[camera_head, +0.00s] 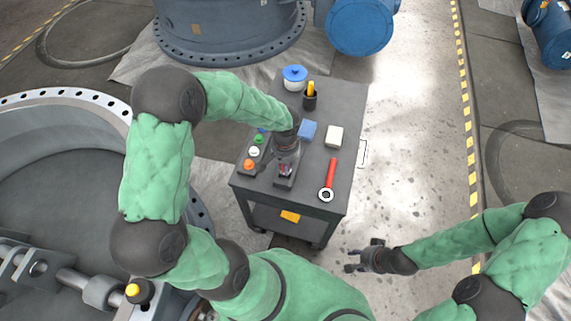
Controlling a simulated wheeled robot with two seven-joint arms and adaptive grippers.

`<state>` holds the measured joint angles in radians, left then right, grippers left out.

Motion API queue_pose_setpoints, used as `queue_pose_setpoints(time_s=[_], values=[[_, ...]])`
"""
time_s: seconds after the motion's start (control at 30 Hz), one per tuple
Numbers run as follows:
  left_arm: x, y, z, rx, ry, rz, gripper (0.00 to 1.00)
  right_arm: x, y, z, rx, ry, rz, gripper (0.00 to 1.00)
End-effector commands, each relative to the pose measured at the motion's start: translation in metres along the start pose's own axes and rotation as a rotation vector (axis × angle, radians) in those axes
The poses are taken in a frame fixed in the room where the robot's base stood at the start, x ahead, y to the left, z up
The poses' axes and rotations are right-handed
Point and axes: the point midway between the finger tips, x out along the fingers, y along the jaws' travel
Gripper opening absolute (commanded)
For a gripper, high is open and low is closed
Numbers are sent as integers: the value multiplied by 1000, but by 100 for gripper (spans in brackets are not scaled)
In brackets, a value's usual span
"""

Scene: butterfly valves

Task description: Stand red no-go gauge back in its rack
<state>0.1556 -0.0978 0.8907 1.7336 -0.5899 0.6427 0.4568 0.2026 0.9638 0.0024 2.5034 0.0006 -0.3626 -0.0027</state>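My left gripper (286,168) points down over the cart top, at a small dark block (284,184) that may be the rack. A small patch of red and blue shows at its fingertips; I cannot tell if this is the red no-go gauge or if it is gripped. The fingers are too small and covered to tell open from shut. A red-handled tool with a pale ring end (331,174) lies flat to the right, apart from the gripper. My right gripper (352,260) is open and empty, beyond the cart's near right corner.
The grey cart (347,110) also carries a row of coloured knobs (254,152), a blue block (307,131), a cream block (334,136), a dark cup with a yellow item (310,98) and a white pot with blue lid (294,78).

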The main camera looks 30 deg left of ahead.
Motion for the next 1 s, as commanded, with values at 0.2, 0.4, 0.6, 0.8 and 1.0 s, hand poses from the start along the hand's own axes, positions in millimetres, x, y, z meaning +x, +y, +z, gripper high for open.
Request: queue_pose_setpoints(time_s=[0.2, 0.4, 0.6, 0.8, 1.0], values=[[6, 0, 0, 0, 1, 0, 0, 5, 2, 0, 0, 0, 0, 40], [11, 0, 0, 0, 1, 0, 0, 9, 3, 0, 0, 0, 0, 40], [14, 0, 0, 0, 1, 0, 0, 11, 4, 0, 0, 0, 0, 40], [13, 0, 0, 0, 1, 0, 0, 11, 4, 0, 0, 0, 0, 40], [13, 0, 0, 0, 1, 0, 0, 11, 4, 0, 0, 0, 0, 40]])
